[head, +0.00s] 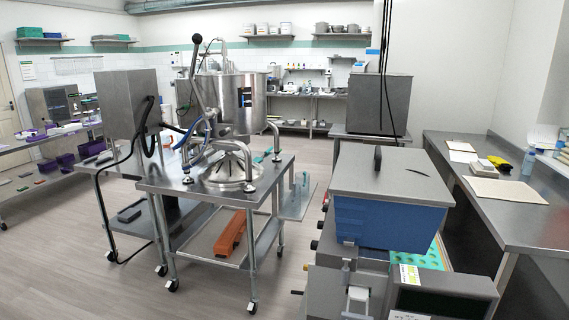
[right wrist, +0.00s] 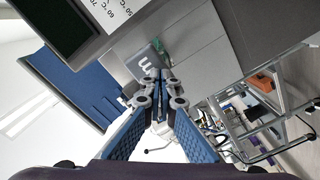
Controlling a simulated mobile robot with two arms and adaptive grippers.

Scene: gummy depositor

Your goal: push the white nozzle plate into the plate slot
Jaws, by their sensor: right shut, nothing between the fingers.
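The depositor's grey body (head: 345,270) stands at the lower right of the head view. A small pale piece (head: 357,300) shows on its front at the bottom edge; I cannot tell whether it is the white nozzle plate, and I cannot make out the plate slot. In the right wrist view my right gripper (right wrist: 161,88) is shut and empty. Its fingertips point at the depositor's front, close to a small grey block (right wrist: 144,60) with a white mark; whether they touch it I cannot tell. My left gripper is in neither view.
The depositor carries a blue hopper (head: 388,222) with a grey lid (head: 390,176) and a dark display (head: 440,303). A steel cart (head: 180,185) with a steel kettle (head: 232,103) stands to the left. A steel bench (head: 490,215) runs along the right. Open floor lies front left.

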